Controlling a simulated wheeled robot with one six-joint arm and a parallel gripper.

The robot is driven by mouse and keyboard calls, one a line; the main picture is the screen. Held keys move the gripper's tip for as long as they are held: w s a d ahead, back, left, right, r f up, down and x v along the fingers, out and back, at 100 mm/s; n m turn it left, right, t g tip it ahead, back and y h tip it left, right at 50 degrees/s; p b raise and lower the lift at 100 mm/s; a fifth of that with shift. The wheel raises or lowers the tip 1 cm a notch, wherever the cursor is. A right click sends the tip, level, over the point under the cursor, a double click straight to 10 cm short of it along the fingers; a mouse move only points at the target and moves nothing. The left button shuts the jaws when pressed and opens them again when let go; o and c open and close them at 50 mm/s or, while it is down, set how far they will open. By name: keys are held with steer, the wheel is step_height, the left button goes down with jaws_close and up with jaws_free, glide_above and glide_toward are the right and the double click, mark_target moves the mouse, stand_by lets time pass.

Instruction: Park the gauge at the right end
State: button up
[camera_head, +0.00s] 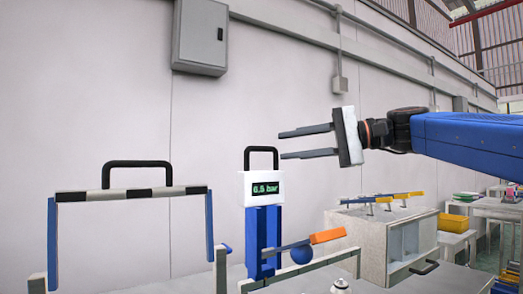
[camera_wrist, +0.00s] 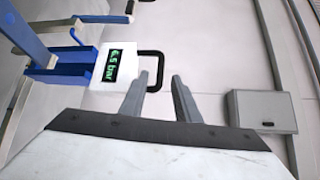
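The gauge (camera_head: 257,188) is a white box with a dark display reading "6.5 bar" in green and a black loop handle (camera_head: 261,149) on top. It stands upright on a blue post (camera_head: 264,236). My gripper (camera_head: 281,144) is open and empty, its fingers pointing left, with the tips just right of the handle. In the wrist view the gauge (camera_wrist: 108,68) lies left of the fingers. There the outer bar of its handle (camera_wrist: 160,66) lines up with the gap between the fingertips (camera_wrist: 160,77); I cannot tell how far beyond the tips it is.
A black-and-white striped bar (camera_head: 133,193) with a black handle stands at left on blue uprights. A grey bench (camera_head: 367,233) stands at right. A grey box (camera_head: 201,37) hangs on the wall.

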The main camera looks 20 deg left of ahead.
mark_target(265, 149)
steer(key=a, duration=0.5)
steer(key=a+f, duration=0.1)
steer(key=a, duration=0.1)
steer(key=shift+s+a, duration=0.3)
steer(key=shift+s, duration=0.05)
jaws_close()
